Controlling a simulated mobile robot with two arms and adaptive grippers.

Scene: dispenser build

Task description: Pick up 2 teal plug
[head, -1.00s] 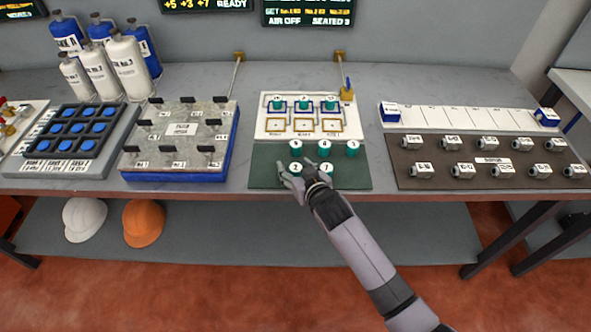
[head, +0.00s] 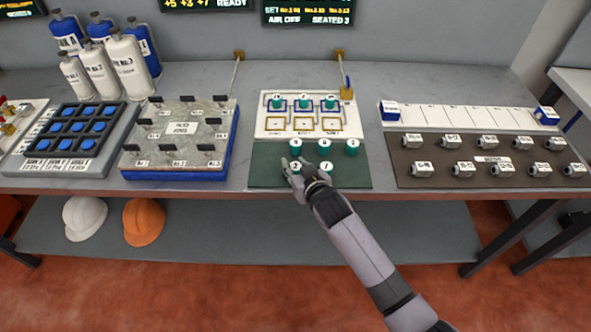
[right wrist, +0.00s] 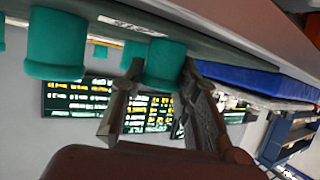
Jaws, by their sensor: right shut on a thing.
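The teal plug labelled 2 (head: 296,166) stands at the front left of the dark green mat (head: 270,178). My right gripper (head: 291,169) reaches in from the front and is shut on this plug. In the right wrist view the held teal plug (right wrist: 165,60) sits between the two dark fingers (right wrist: 160,98), with another teal plug (right wrist: 55,45) apart from it. In the head view a teal plug (head: 325,167) stands just right of the gripper, and three more (head: 324,146) stand in a row behind. My left gripper is not in view.
Behind the mat is a white panel (head: 261,126) with three teal plugs in its upper row and empty yellow-framed squares below. A blue-sided grey block (head: 180,176) stands left; a brown board (head: 440,180) with metal fittings lies right. The table's front edge is close.

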